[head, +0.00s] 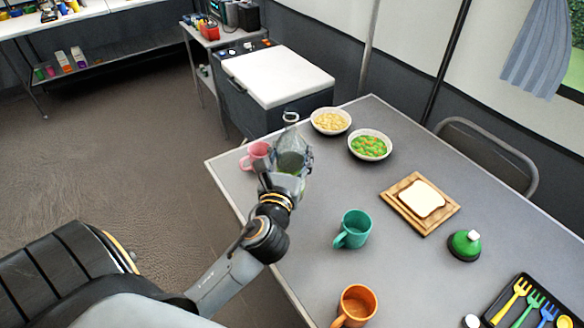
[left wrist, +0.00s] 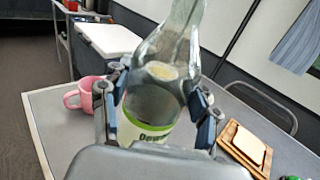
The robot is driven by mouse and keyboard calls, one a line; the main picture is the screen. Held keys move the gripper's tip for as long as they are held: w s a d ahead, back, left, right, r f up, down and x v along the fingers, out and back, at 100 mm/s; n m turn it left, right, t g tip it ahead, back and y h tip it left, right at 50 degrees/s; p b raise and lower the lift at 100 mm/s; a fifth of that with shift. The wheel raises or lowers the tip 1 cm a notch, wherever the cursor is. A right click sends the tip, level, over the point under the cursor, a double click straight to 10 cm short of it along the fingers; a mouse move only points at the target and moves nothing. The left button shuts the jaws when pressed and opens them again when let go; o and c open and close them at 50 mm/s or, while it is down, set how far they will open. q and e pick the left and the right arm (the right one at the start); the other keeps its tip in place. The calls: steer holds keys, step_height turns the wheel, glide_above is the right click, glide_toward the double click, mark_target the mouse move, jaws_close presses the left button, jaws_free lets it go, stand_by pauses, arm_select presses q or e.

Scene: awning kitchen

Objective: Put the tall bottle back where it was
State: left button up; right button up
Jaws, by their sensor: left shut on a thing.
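A tall clear glass bottle (left wrist: 170,60) with a white and green label is upright between the fingers of my left gripper (left wrist: 158,118). In the head view the bottle (head: 291,140) shows its neck above the gripper (head: 286,168), over the far left part of the grey table (head: 320,265). My left gripper is shut on the bottle. The bottle's base is hidden by the gripper, so I cannot tell whether it touches the table. My right gripper is not in view.
A pink mug (head: 257,155) stands close left of the bottle. Bowls of pasta (head: 331,121) and vegetables (head: 370,145) stand behind right. A teal mug (head: 353,229), orange mug (head: 356,306), bread board (head: 399,205), green-domed item (head: 465,245) and cutlery tray (head: 532,307) are nearer.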

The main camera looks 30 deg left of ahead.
arm_select(q)
steer(key=w+a+f+b, duration=0.1)
steer(key=w+f+b, duration=0.1)
steer(key=f, duration=0.5)
steer(key=shift+w+a+f, duration=0.3)
steer(key=shift+w+a, duration=0.1)
steer(key=shift+w, duration=0.15)
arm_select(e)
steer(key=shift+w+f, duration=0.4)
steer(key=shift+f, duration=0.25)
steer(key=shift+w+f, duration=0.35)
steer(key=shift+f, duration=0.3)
arm_select(q)
steer(key=shift+f, duration=0.1)
steer(key=shift+f, duration=0.1)
steer(key=o, duration=1.3)
steer(key=shift+o, duration=0.2)
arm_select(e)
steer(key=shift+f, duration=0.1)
